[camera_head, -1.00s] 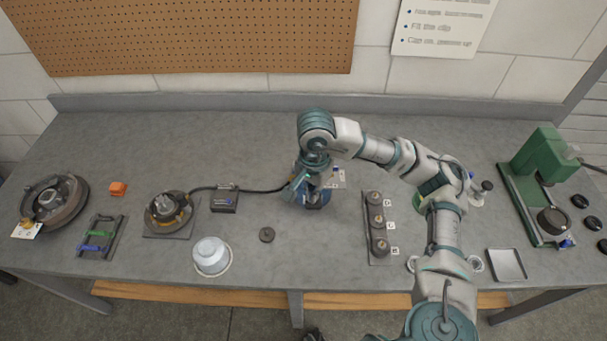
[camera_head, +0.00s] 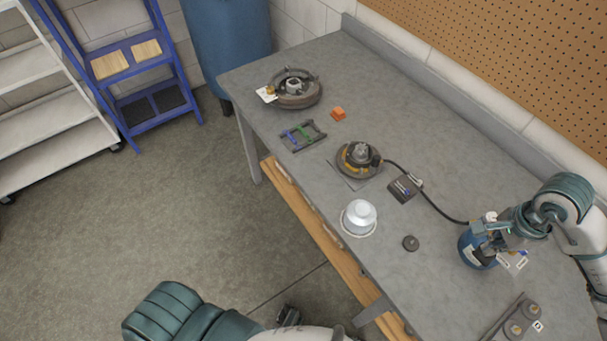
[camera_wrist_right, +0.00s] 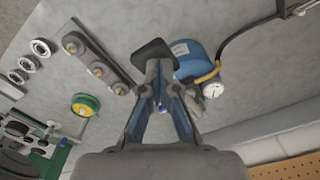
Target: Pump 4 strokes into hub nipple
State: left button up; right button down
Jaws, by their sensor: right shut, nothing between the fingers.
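A blue pump (camera_head: 475,252) stands on the bench at the right of the head view. It also shows in the right wrist view (camera_wrist_right: 188,58), with a white dial gauge (camera_wrist_right: 213,90) and a dark square piece (camera_wrist_right: 153,49). My right gripper (camera_head: 490,227) is shut and empty, close against the pump's top; contact cannot be told. Its fingers also show in the right wrist view (camera_wrist_right: 163,88). The hub (camera_head: 359,159) sits left of this block on a flat plate. A dark part (camera_head: 288,316) beside my left arm may be the left gripper; its jaws are unclear.
A white cup-like part (camera_head: 359,217) and a dark disc (camera_head: 410,243) lie nearer the front edge. A drum (camera_head: 296,91), an orange block (camera_head: 338,114) and a dark rack (camera_head: 303,134) are further left. Bare bench remains along the back.

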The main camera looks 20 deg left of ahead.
pick_arm(q)
notch_tip(320, 180, up, 7)
jog(key=w+p, duration=0.2)
jog(key=p, duration=0.4)
jog(key=shift+f, duration=0.15)
dwell(0.6)
